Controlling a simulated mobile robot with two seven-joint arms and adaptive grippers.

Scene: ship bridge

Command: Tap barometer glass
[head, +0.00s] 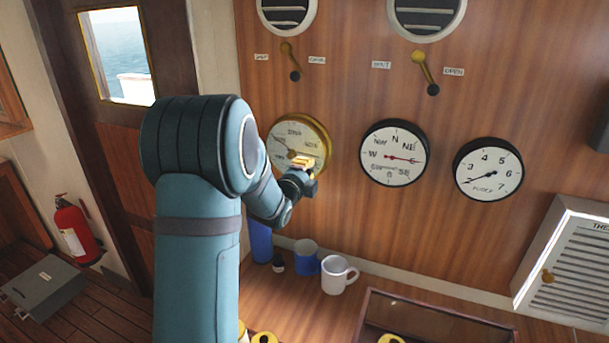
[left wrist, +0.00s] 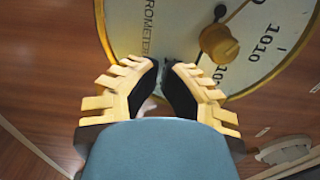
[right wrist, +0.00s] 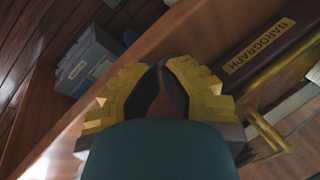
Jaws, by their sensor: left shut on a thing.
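The barometer (head: 300,139) is a round brass-rimmed dial on the wood wall, left of two black-rimmed dials. In the left wrist view its pale glass face (left wrist: 170,25) is close, with a gold centre knob (left wrist: 219,45). My left gripper (head: 303,165) is in front of the dial's lower right; its fingertips (left wrist: 163,64) are close together over the lower face. What lies between them is hidden, and I cannot tell whether they touch the glass. My right gripper (right wrist: 161,65) has its fingertips nearly together, with nothing seen between them; it is out of the head view.
A compass dial (head: 394,154) and a clock-like dial (head: 488,169) hang to the right. A blue mug (head: 306,258) and a white mug (head: 338,274) stand on the counter below. A barograph label (right wrist: 258,46) shows beside my right gripper. A fire extinguisher (head: 76,230) stands left.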

